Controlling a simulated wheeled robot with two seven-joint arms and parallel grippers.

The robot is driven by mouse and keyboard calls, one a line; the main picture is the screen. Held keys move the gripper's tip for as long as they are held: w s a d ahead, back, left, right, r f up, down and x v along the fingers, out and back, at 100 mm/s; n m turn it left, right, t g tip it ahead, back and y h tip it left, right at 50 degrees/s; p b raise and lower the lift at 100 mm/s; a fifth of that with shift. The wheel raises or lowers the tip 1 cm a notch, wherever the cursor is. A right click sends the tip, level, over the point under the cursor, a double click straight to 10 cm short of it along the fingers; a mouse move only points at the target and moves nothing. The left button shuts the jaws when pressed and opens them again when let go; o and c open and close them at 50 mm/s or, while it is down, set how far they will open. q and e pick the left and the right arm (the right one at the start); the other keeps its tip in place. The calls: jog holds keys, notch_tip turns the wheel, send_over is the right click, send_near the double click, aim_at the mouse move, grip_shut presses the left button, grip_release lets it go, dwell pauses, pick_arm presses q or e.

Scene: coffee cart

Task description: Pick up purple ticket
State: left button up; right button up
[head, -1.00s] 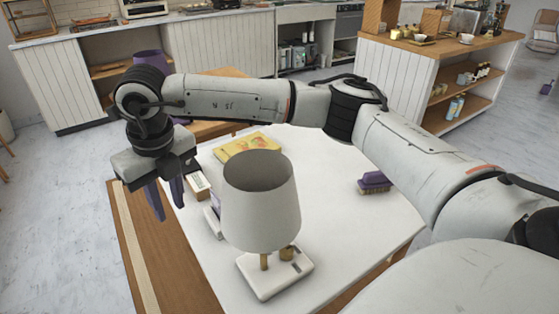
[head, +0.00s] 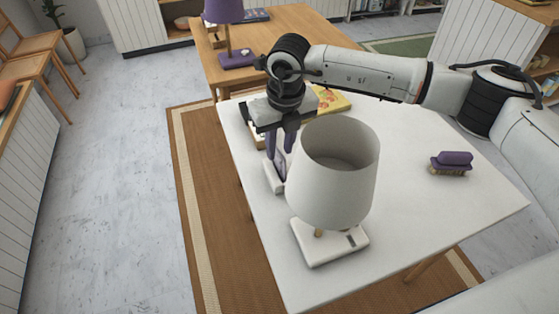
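My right gripper (head: 279,153) reaches in from the right over the white table. Its two purplish fingers point down and stand apart, so it is open. Just below the fingertips a flat purple piece, apparently the purple ticket (head: 280,169), stands upright in a small white holder (head: 273,181) near the table's left edge. The fingertips overlap its top in the picture; I cannot tell whether they touch it. The lamp shade partly hides the holder's right side. My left gripper is not in view.
A white-shaded lamp (head: 335,175) stands close in front of the holder. A yellow book (head: 331,101) lies behind the gripper. A purple brush (head: 452,161) lies at the right on the white table (head: 410,200). A purple lamp (head: 225,12) stands on a wooden table behind.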

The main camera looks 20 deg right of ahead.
jog(key=shift+w+f, duration=0.2)
jog(key=shift+f, duration=0.9)
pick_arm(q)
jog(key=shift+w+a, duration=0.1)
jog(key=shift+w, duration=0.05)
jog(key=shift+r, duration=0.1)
pick_arm(e)
grip_shut()
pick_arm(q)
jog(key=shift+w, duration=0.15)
pick_arm(e)
jog(key=shift+r, duration=0.1)
jog(key=shift+r, duration=0.2)
notch_tip(320, 180, up, 10)
jog(key=shift+f+b, duration=0.25)
jog(key=shift+b, duration=0.2)
pick_arm(q)
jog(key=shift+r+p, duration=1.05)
jog(key=shift+p, duration=0.25)
pick_arm(e)
jog(key=shift+r, duration=2.5)
